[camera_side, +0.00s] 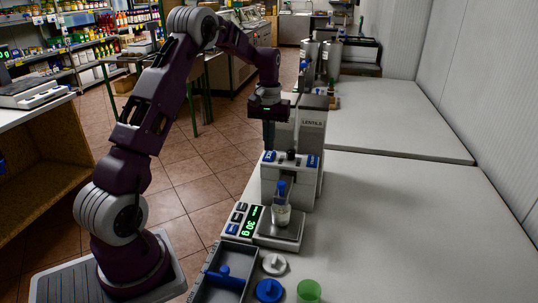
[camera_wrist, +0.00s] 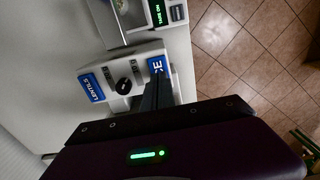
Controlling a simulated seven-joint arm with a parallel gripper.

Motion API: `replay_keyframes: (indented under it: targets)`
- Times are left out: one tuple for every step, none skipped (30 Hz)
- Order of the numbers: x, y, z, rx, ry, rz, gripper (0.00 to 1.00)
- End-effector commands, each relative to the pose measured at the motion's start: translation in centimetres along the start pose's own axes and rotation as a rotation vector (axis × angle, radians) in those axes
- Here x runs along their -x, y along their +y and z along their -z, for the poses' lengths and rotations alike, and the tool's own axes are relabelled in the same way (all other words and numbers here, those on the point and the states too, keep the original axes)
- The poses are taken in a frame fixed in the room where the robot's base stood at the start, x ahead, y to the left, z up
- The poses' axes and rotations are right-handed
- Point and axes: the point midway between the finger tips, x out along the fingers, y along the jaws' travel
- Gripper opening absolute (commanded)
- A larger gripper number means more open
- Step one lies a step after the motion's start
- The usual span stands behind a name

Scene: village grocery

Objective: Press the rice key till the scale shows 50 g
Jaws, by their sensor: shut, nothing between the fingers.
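The dispenser (camera_side: 290,185) stands on the counter with two blue labels on its top and a dark knob between them. The rice key (camera_side: 269,156) is on the left in the side view; its label also shows, partly hidden by my fingers, in the wrist view (camera_wrist: 157,65). The lentils label (camera_wrist: 90,87) is clear. My gripper (camera_side: 268,146) is shut and empty, pointing down with its tips at the rice key; whether they touch it I cannot tell. The scale (camera_side: 277,231) has a clear cup (camera_side: 281,214) on it. Its green display (camera_side: 250,221) appears to read 30 g.
A grey tray (camera_side: 207,291) with a blue item, a white lid (camera_side: 274,264), a blue lid (camera_side: 268,290) and a green cup (camera_side: 309,291) lie at the near edge. The counter right of the dispenser (camera_side: 400,230) is clear. More dispensers stand farther back.

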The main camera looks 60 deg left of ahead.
Motion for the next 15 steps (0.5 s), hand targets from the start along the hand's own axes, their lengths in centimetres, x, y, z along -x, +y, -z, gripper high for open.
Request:
replay_keyframes:
  targets:
    - [-0.1,0.0,0.0,0.0,-0.001,0.0,0.0]
    - [-0.2,0.0,0.0,0.0,-0.001,0.0,0.0]
    - [-0.3,0.0,0.0,0.0,-0.001,0.0,0.0]
    - [-0.4,0.0,0.0,0.0,-0.001,0.0,0.0]
    - [-0.5,0.0,0.0,0.0,0.0,0.0,0.0]
    - [-0.6,0.0,0.0,0.0,0.0,0.0,0.0]
    - [-0.7,0.0,0.0,0.0,0.0,0.0,0.0]
    - [-0.8,0.0,0.0,0.0,0.0,0.0,0.0]
    - [-0.9,0.0,0.0,0.0,0.0,0.0,0.0]
    - [-1.0,0.0,0.0,0.0,-0.001,0.0,0.0]
    - [-1.1,0.0,0.0,0.0,-0.001,0.0,0.0]
    - [-1.2,0.0,0.0,0.0,-0.001,0.0,0.0]
    - [-1.3,0.0,0.0,0.0,-0.001,0.0,0.0]
    - [-1.4,0.0,0.0,0.0,-0.001,0.0,0.0]
    - [-1.5,0.0,0.0,0.0,-0.001,0.0,0.0]
